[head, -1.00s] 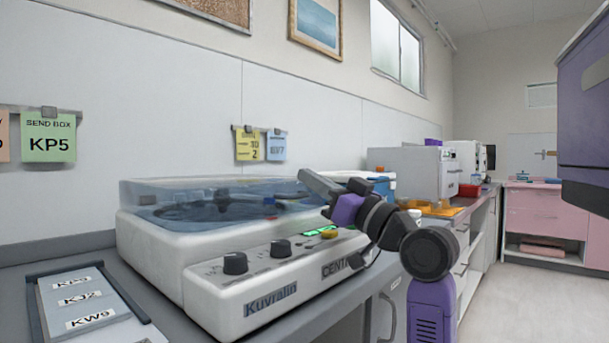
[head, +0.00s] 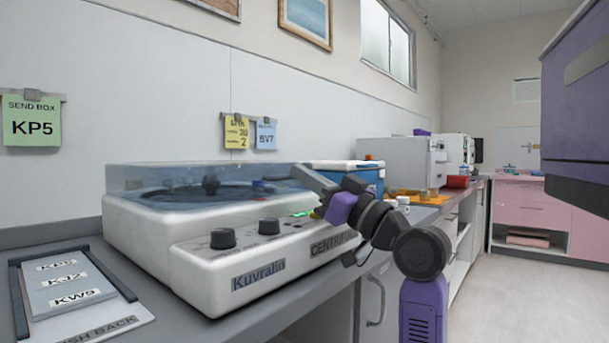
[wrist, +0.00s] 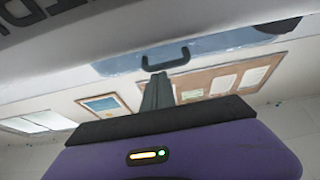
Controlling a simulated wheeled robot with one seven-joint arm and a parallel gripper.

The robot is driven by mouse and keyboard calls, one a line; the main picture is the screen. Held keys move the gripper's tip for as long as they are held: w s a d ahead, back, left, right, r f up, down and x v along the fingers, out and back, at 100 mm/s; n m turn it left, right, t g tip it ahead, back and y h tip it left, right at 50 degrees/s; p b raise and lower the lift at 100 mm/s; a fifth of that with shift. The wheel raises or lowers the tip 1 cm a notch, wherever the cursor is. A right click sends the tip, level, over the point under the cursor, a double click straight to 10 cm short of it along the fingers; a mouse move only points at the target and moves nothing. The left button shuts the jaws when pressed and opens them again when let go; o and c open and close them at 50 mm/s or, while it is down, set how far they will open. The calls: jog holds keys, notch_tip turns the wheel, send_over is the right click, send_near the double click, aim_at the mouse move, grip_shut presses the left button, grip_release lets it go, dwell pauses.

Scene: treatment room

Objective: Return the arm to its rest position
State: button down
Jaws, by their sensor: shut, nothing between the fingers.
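My gripper (head: 303,174) is at the end of my purple and black arm in the head view. It is in front of the right part of the white centrifuge (head: 190,268), close to its clear lid (head: 150,181); I cannot tell whether it touches. In the wrist view the shut fingers (wrist: 157,92) show as a narrow grey shape with nothing held. A dark handle (wrist: 166,58) and a bluish clear surface show just beyond them.
A label board (head: 75,285) lies on the counter at the left. A blue box (head: 345,172) stands behind my arm. An orange tray (head: 420,197) and white machines (head: 402,163) are further along the counter. Open floor (head: 530,290) is at the right.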

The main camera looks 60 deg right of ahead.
jog(key=p+v, duration=0.1)
jog(key=v, duration=0.6)
jog(key=shift+s+f, duration=0.15)
jog(key=shift+s, duration=0.1)
jog(key=shift+p, duration=0.45)
